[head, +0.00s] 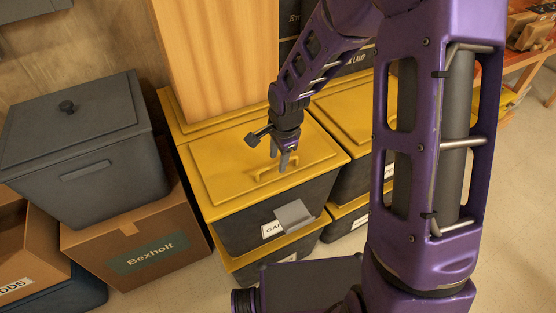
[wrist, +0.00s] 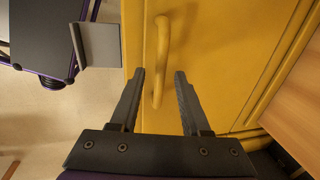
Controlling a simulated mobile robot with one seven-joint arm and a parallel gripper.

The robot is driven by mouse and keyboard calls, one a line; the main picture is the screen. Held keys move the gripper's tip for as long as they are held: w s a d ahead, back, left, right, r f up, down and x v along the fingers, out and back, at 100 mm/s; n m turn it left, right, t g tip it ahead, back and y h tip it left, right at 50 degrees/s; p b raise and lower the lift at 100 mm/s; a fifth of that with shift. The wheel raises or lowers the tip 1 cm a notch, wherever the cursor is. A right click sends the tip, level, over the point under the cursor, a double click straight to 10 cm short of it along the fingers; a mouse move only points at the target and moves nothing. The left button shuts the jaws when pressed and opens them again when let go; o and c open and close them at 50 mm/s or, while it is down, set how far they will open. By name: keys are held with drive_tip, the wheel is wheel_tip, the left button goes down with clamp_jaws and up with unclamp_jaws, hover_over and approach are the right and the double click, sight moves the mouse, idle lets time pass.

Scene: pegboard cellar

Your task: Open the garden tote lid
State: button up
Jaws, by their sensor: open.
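The garden tote is a dark bin with a yellow lid (head: 225,175), and its front label is partly visible. The lid lies flat and closed on the tote. A yellow bar handle (head: 268,176) stands on the lid; it also shows in the wrist view (wrist: 161,60). My gripper (head: 279,160) points down at the lid by the handle. In the wrist view my gripper (wrist: 160,75) is open, and the near end of the handle lies between its fingers. I cannot tell whether either finger touches it. A grey plate (head: 294,215) shows at the tote's front.
A grey lidded bin (head: 80,140) stands on a Bexholt cardboard box (head: 140,250) at left. A wooden panel or box (head: 220,60) rises behind the tote lid. Another yellow-lidded tote (head: 350,115) stands close at right. Bare floor (head: 185,292) shows in front.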

drive_tip(key=shift+w+f, duration=0.1)
drive_tip(key=shift+f, duration=0.1)
clamp_jaws()
idle(1.4)
